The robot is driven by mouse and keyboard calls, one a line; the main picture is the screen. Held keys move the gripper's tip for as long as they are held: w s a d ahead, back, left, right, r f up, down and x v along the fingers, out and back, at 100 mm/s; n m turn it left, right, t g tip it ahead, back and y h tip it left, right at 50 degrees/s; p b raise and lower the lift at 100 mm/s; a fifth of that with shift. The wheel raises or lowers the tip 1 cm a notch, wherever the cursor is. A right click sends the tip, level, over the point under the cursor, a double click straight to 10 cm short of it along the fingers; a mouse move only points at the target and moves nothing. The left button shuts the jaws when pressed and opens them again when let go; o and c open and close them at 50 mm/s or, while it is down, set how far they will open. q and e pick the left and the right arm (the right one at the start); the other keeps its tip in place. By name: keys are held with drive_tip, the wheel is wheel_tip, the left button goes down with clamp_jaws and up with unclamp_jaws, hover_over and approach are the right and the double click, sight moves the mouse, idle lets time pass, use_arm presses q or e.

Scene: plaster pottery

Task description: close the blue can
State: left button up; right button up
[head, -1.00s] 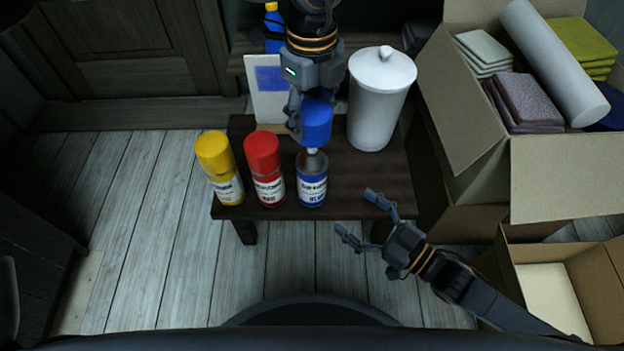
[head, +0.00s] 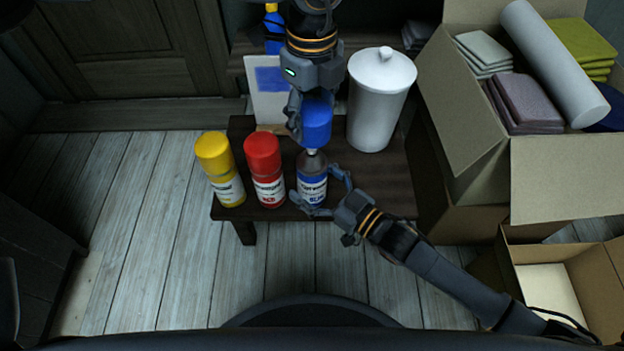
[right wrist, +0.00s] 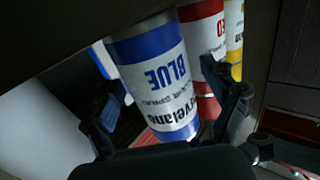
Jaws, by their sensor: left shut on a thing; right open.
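The blue can (head: 312,180) stands upright on the small dark table (head: 385,190), its nozzle top bare. My left gripper (head: 308,118) is shut on the blue cap (head: 317,122) and holds it just above the can's top. My right gripper (head: 326,194) is open, with one finger on each side of the can's lower body. In the right wrist view the blue can (right wrist: 155,80) fills the space between the open fingers (right wrist: 165,115). I cannot tell whether either finger touches it.
A red can (head: 265,170) and a yellow can (head: 220,168), both capped, stand to the left. A white lidded jar (head: 379,105) stands behind right. Cardboard boxes (head: 560,180) fill the right side. A board with a blue patch (head: 266,95) stands behind.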

drive_tip(key=c, duration=1.8)
use_arm(q)
hover_over(311, 170)
drive_tip(key=w, duration=0.2)
drive_tip(key=shift+w+f, duration=0.15)
drive_tip(key=shift+f, duration=2.35)
drive_tip(key=shift+f, duration=0.1)
drive_tip(key=shift+f, duration=0.75)
drive_tip(key=shift+f, duration=0.65)
drive_tip(key=o, duration=0.9)
